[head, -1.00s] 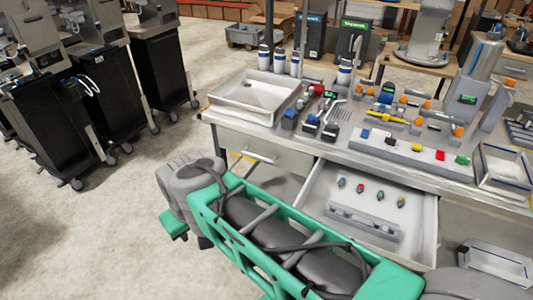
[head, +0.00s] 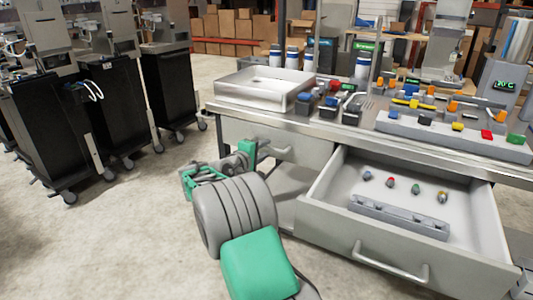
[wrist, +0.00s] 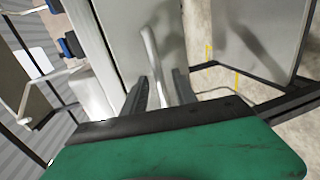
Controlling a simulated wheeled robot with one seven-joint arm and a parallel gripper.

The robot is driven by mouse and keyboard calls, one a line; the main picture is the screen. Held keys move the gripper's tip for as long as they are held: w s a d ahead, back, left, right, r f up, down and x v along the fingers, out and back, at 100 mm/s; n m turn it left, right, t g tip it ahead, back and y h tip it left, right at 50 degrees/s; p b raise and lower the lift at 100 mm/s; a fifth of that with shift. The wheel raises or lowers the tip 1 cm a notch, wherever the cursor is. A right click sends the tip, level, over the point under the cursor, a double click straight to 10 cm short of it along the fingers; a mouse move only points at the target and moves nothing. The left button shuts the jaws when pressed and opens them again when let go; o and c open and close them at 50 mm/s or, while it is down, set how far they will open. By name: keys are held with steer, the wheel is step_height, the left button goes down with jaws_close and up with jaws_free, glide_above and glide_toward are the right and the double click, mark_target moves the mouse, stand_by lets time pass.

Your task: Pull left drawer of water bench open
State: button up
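The left drawer (head: 308,158) of the water bench sits closed under the bench top (head: 345,128), with a pale bar handle (head: 286,150) on its front. My gripper (head: 256,150) is at the left part of this handle, with my arm reaching up from below. In the wrist view, the handle (wrist: 153,50) runs down between the two dark fingers of my gripper (wrist: 160,91). The fingers look apart, with the bar between them. The fingertip contact is not clear. The drawer front (wrist: 125,30) fills the upper middle there.
A neighbouring drawer (head: 480,235) to the right stands pulled out, holding several small coloured pieces and a grey rack (head: 398,215). A white tray (head: 262,92) and tools stand on the bench. Black carts (head: 110,125) stand at the left. The floor between is free.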

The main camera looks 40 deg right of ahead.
steer(key=shift+x, duration=1.15)
jaws_close()
stand_by(0.5)
